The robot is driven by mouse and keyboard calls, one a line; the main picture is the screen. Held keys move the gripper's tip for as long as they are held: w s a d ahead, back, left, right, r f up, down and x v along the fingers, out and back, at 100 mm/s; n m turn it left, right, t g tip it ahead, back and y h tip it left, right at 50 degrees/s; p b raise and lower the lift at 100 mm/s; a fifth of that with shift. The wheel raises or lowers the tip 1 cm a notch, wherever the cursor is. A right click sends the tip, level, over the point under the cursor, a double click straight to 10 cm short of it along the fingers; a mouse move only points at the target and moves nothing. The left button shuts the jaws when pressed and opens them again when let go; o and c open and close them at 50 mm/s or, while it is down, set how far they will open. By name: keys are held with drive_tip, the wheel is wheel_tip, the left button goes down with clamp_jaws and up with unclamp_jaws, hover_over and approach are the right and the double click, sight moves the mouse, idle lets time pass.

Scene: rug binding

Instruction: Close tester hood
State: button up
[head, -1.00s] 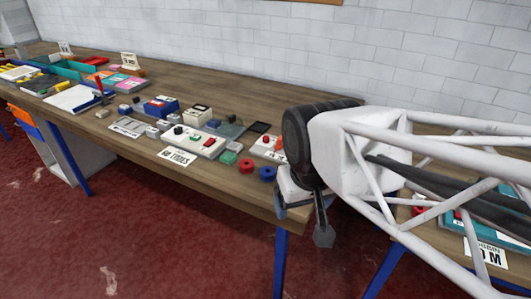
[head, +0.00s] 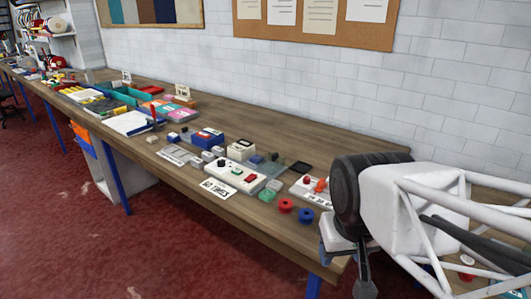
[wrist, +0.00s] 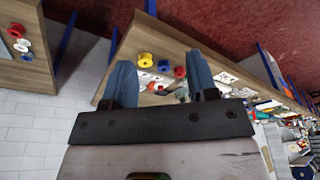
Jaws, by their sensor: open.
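The tester is not clearly seen there.
A red spool (head: 286,205) and a blue spool (head: 306,215) stand between the tester and my gripper. A "60 TIMES" card (head: 217,189) lies in front of the tester. A blue box (head: 207,138) and a white box (head: 241,149) stand behind.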

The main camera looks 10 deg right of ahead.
drive_tip(key=shift+w+r, duration=0.1)
drive_tip(key=shift+w, duration=0.25)
drive_tip(key=shift+c, duration=1.1)
drive_tip(key=shift+m, duration=0.3)
drive_tip(key=w, duration=0.4)
drive_tip(key=shift+w+a+r, duration=0.15)
drive_tip(key=shift+w+r, duration=0.05)
drive_tip(key=shift+r, duration=0.2)
clamp_jaws()
drive_tip(key=w+m+t+y, duration=0.1)
drive_tip(key=w+m+t, duration=0.15)
drive_tip(key=w, duration=1.95)
drive_tip(key=w+d+f+m, duration=0.1)
drive_tip(key=w+f, duration=0.2)
drive_tip(key=w, duration=0.6)
drive_tip(key=w+d+f+m+t, duration=0.1)
drive_tip(key=w+f+m, duration=0.1)
drive_tip(key=w, duration=0.7)
drive_tip(key=w+d+f+m+t, duration=0.1)
drive_tip(key=w+f, duration=0.3)
drive_tip(key=w, duration=0.5)
drive_tip(key=shift+d+f, duration=0.3)
drive_tip(key=shift+d, duration=0.3)
drive_tip(key=shift+m, duration=0.25)
